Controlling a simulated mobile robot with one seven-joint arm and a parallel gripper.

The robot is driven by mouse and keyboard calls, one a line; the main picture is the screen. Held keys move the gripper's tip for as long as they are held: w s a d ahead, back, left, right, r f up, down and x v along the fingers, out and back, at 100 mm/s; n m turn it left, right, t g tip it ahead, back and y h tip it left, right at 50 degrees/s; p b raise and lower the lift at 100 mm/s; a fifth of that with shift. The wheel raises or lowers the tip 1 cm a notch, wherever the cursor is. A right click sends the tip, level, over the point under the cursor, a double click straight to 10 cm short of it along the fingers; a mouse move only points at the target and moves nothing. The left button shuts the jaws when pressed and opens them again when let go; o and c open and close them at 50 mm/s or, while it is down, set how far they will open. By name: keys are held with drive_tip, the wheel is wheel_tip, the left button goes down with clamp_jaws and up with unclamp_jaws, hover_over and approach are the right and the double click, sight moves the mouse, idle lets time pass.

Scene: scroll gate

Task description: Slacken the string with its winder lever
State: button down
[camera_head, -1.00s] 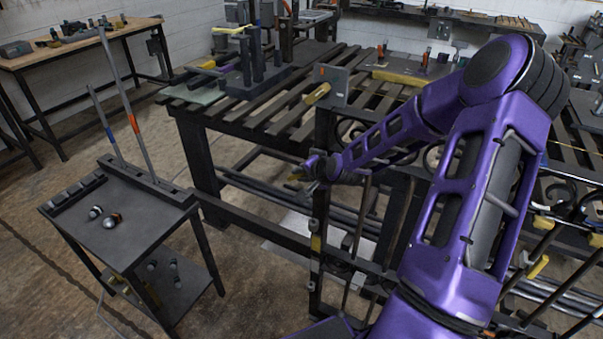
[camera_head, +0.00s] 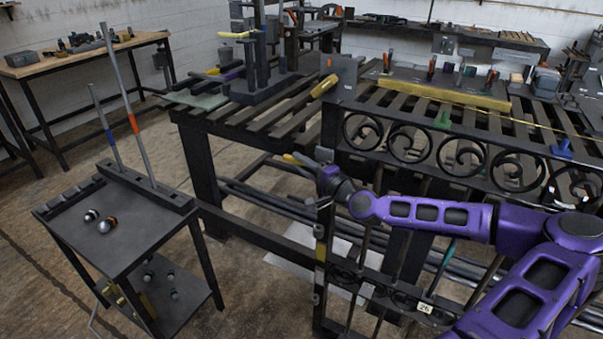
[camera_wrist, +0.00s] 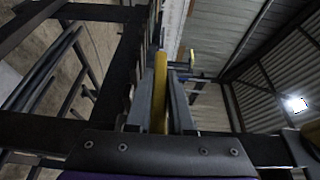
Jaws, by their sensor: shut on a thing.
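My gripper (camera_head: 312,166) is at the left end post of the dark scroll gate (camera_head: 440,158), below the table top. In the wrist view its fingers (camera_wrist: 161,103) are shut on an upright yellow handle (camera_wrist: 160,78). Its yellow end (camera_head: 293,160) sticks out to the left of the gripper in the head view. The fingers hide the lower part, and I cannot tell how it joins the gate. Another yellow lever (camera_head: 323,86) slants from a grey box (camera_head: 343,72) above the post. A thin yellow line, possibly the string (camera_head: 545,124), runs along the gate's top at right.
A dark trolley (camera_head: 75,230) with two upright rods and small balls stands at left. A slatted table (camera_head: 270,115) carries a dark stand (camera_head: 258,85) and a yellow-edged board (camera_head: 440,95).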

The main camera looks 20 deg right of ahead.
drive_tip(key=shift+a+r, duration=0.1)
drive_tip(key=shift+r, duration=0.1)
idle(0.4)
drive_tip(key=c, duration=0.8)
unclamp_jaws()
drive_tip(key=shift+f, duration=0.1)
drive_tip(key=shift+s, duration=0.25)
drive_tip(key=v, duration=1.7)
drive_tip(key=shift+f+b, duration=0.25)
drive_tip(key=shift+b, duration=0.05)
drive_tip(key=shift+w, duration=0.1)
